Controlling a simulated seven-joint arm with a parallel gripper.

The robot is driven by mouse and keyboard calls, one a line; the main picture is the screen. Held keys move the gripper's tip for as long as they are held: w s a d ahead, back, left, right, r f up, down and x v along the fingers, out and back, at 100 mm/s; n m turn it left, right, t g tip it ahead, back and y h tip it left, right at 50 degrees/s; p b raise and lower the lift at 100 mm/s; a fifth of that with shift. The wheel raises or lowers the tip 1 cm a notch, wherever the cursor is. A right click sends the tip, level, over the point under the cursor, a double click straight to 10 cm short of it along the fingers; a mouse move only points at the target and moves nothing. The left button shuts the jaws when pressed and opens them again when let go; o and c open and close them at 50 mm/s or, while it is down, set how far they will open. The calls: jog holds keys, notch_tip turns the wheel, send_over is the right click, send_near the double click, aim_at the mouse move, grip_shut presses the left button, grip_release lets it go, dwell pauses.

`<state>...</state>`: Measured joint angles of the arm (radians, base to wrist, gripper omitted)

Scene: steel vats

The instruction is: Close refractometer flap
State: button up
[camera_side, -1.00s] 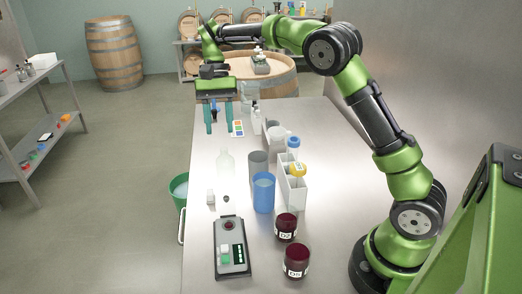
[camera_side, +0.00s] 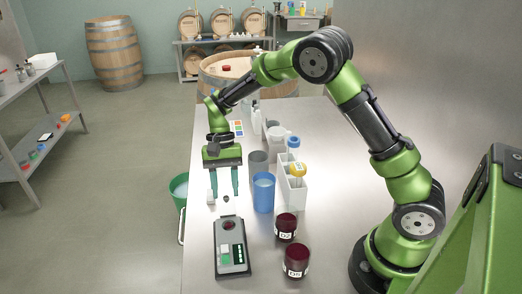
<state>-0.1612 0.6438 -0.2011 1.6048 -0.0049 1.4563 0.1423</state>
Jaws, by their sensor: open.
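The refractometer (camera_side: 231,262) is a dark grey box near the front left of the steel bench. It has a dark red round spot at its far end and a pale green and white panel on its upper face. Its flap is too small to tell apart clearly. My gripper (camera_side: 223,198) points down with two teal fingers spread apart and nothing between them. It hovers beyond the far end of the refractometer, apart from it.
A blue cup (camera_side: 263,193), a grey cup (camera_side: 258,162) and a white rack (camera_side: 293,190) with a yellow-capped item stand right of my gripper. Two dark red jars (camera_side: 286,226) (camera_side: 296,261) stand right of the refractometer. A green bucket (camera_side: 179,188) is off the bench's left edge.

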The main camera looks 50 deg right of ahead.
jog(key=shift+s+a+f, duration=0.15)
jog(key=shift+f, duration=0.2)
jog(key=shift+c, duration=0.4)
grip_shut()
